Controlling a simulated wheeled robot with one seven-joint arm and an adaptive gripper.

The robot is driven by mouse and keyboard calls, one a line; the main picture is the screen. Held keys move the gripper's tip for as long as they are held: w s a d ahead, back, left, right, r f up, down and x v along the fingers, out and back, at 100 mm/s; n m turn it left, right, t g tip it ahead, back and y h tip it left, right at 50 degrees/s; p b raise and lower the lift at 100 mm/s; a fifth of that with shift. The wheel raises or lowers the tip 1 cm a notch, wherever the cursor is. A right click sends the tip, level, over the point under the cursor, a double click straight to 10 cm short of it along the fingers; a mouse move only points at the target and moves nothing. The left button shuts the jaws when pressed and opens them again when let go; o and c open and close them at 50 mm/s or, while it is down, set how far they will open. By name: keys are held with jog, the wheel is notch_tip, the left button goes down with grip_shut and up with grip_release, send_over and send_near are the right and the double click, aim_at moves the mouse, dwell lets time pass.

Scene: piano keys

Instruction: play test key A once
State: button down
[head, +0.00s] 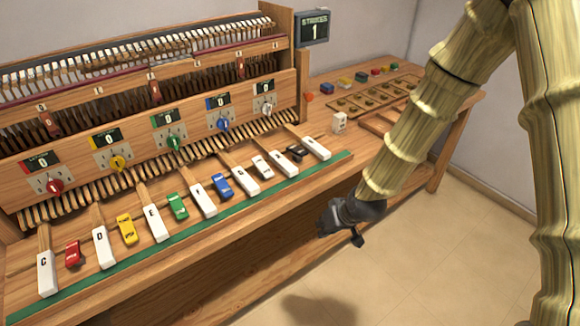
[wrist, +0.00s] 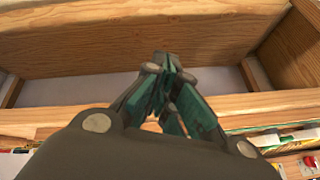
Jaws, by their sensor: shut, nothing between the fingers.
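A row of white lettered keys runs along the front of the wooden piano bench in the head view. C, D, E and F are the more readable letters, from the left. The white key (head: 281,165) second from the right end fits A by its place in the row, but I cannot read its letter. My gripper (head: 357,239) is shut and empty. It is to the right of and in front of the keys, apart from them, beyond the bench's front edge. In the wrist view its fingers (wrist: 168,82) are together, in front of bare wood.
Small coloured blocks, such as the blue one (head: 222,184), lie between the keys. A panel of knobs and zero counters stands behind. A screen (head: 312,28) reads STRIKES 1. Floor is clear in front.

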jog(key=w+a+r+n+t+b, duration=0.1)
jog(key=w+r, duration=0.3)
jog(key=r, duration=0.3)
jog(key=w+a+r+n+t+y+b, duration=0.1)
jog(key=w+a+r+b, duration=0.1)
jog(key=w+r, duration=0.2)
jog(key=w+a+r+n+b, duration=0.1)
jog(key=w+r, duration=0.3)
jog(key=r, duration=0.7)
jog(key=shift+w+a+n+t+b, duration=0.35)
jog(key=shift+a+b, duration=0.2)
jog(key=shift+a, duration=0.2)
jog(key=shift+f, duration=0.1)
jog(key=p, duration=0.1)
send_near(283, 161)
jog(key=w+a, duration=0.1)
jog(key=w, duration=0.1)
jog(key=shift+w+a, duration=0.3)
jog(key=shift+a, duration=0.1)
jog(key=shift+f, duration=1.75)
jog(key=shift+d, duration=0.1)
